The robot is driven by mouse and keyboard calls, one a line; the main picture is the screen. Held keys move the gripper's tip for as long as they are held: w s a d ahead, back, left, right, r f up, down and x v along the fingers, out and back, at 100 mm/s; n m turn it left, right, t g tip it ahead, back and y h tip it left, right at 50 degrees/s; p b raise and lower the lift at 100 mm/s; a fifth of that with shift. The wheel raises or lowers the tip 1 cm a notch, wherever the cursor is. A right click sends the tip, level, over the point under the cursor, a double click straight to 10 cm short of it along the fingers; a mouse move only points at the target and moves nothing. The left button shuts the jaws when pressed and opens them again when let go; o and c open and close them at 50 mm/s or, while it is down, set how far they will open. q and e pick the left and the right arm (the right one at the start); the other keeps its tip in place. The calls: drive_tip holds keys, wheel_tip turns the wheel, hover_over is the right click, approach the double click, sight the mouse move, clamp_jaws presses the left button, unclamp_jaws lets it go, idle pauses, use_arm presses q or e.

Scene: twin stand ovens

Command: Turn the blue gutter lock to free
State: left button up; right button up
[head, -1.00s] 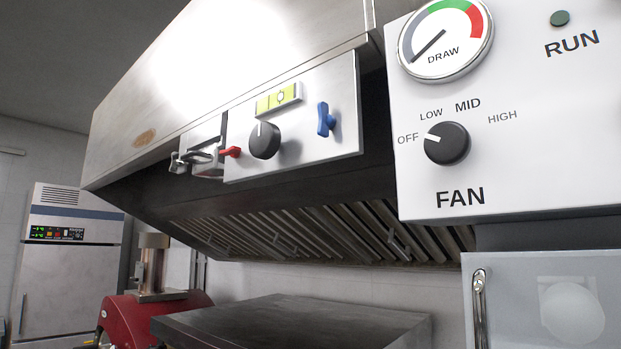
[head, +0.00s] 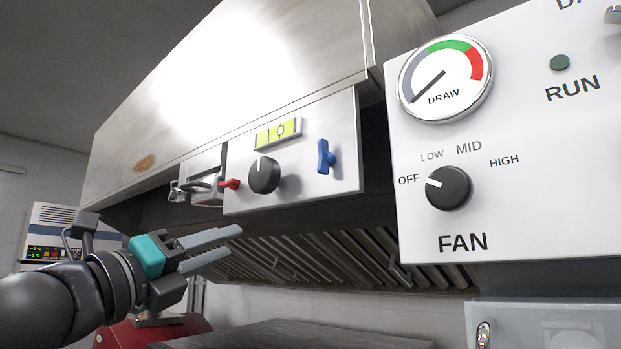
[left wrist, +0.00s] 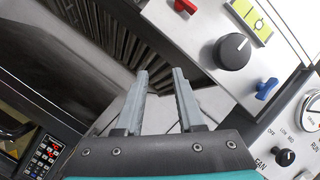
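The blue gutter lock (head: 325,157) is a small handle on the right side of the hood's light control panel. In the head view it stands nearly upright. It also shows in the left wrist view (left wrist: 267,88), at the right. My left gripper (head: 232,247) is below and left of the panel, its two grey fingers apart with nothing between them. It is clear of the blue lock. The fingers also show in the left wrist view (left wrist: 163,85). My right gripper is not in view.
Hood filters (head: 330,255) lie behind the panel.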

use_arm(q)
drive_tip(key=s+d+r+m+g+h, duration=0.15)
drive_tip(key=s+r+m, duration=0.4)
drive_tip(key=s, duration=0.55)
drive_tip(key=m+h, duration=0.2)
drive_tip(key=m, duration=0.4)
approach(319, 143)
drive_tip(key=shift+y, duration=0.25)
drive_tip(key=p+x, duration=0.3)
drive_tip(key=x, duration=0.5)
drive_tip(key=shift+d+r+p, duration=0.1)
drive_tip(key=shift+r+p, duration=0.15)
drive_tip(key=shift+p, duration=0.05)
clamp_jaws()
